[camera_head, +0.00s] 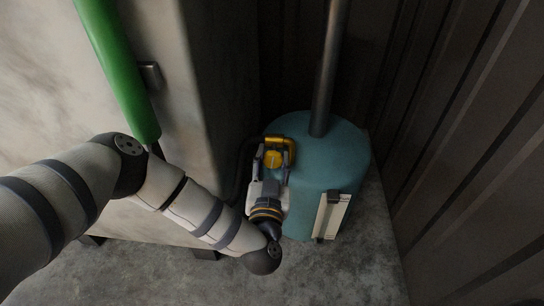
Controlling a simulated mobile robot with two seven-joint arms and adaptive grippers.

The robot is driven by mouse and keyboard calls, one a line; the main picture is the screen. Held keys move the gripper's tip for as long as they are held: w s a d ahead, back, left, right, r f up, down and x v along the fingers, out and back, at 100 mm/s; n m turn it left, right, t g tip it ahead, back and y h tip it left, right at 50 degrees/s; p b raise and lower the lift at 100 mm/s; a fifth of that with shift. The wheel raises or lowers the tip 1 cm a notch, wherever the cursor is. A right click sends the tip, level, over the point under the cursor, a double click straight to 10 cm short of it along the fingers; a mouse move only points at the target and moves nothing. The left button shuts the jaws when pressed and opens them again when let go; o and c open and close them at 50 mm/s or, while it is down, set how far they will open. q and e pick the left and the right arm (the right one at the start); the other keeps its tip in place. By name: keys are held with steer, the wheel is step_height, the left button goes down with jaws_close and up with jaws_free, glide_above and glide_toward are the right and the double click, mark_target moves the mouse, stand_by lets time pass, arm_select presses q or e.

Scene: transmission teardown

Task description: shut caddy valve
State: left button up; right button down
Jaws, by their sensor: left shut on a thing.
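A teal cylindrical tank (335,160), which looks like the caddy, stands upright on the floor with a grey pipe (329,70) rising from its top. A yellow valve part (273,158) sits at the tank's upper left edge. My left arm comes in from the left and reaches it from the front. My left gripper (272,165) is at the yellow valve part, with its fingers shut on it. The fingers and wrist hide part of the valve, so its exact turn cannot be told. My right gripper is not in view.
A pale cabinet (215,60) with a green tube (120,75) stands at the left. A dark ribbed wall (455,110) runs close along the right. A white panel (331,215) is on the tank's front. Grey floor (345,275) is clear in front.

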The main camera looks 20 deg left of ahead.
arm_select(q)
steer(key=m+p, duration=0.2)
steer(key=shift+r+m, duration=0.3)
steer(key=shift+r, duration=0.05)
steer(key=m+p, duration=0.3)
steer(key=m, duration=0.1)
steer(key=shift+f+m, duration=0.15)
steer(key=shift+m, duration=0.15)
steer(key=m+p, duration=0.1)
steer(key=m, duration=0.3)
steer(key=shift+f, duration=0.1)
steer(key=m, duration=0.5)
steer(key=shift+a, duration=0.15)
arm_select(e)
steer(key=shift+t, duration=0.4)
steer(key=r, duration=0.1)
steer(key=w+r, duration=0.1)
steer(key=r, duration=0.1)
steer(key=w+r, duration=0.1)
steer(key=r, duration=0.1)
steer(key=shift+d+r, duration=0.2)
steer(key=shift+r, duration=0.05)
arm_select(q)
steer(key=shift+m, duration=0.3)
steer(key=o, duration=1.2)
